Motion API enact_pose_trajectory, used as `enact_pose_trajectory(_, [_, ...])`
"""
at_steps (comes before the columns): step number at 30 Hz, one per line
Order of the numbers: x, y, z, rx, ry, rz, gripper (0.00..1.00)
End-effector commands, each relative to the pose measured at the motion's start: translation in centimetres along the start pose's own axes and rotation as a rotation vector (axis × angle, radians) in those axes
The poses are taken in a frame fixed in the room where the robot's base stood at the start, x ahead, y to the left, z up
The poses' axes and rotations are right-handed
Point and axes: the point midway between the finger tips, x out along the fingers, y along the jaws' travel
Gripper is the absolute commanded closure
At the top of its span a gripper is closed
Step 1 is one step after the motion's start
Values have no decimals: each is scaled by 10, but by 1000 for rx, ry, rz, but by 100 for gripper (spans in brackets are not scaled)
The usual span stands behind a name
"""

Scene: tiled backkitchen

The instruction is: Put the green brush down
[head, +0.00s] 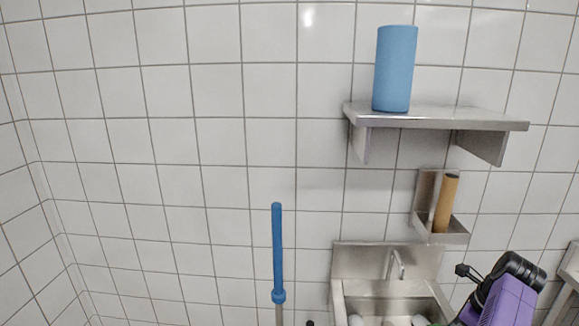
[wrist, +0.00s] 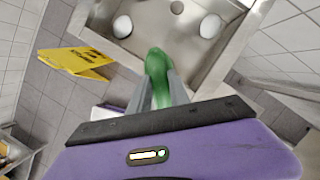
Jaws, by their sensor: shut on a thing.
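In the wrist view, a green brush (wrist: 156,62) sits between the two grey fingers of my gripper (wrist: 160,88). The fingers are shut on it, and its rounded end points away from the purple gripper body. The brush's far end overlaps the metal sink (wrist: 165,34) in the picture; I cannot tell its height above it. The rest of the brush is hidden by the fingers and gripper body. In the head view, the sink (head: 378,249) stands against the tiled wall.
Two white round objects (wrist: 122,26) (wrist: 210,26) lie in the sink, under a tap (head: 393,263). A yellow sign (wrist: 75,61) stands beside it. A wall shelf (head: 440,117) bears a blue cylinder (head: 395,69). A small holder (head: 441,236) contains a brown cylinder. A blue handle (head: 278,245) stands left.

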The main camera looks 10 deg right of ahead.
Motion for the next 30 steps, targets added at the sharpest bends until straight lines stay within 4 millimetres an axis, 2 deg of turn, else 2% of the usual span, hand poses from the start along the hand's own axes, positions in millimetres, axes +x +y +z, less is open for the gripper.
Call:
enact_pose_trajectory(8, [8,16,12,-137,-1,46,100])
enact_pose_trajectory(17, [22,46,30,-404,-2,133,100])
enact_pose_trajectory(23, [38,82,50,-712,-4,237,100])
enact_pose_trajectory(30, [59,146,75,-1261,-5,419,100])
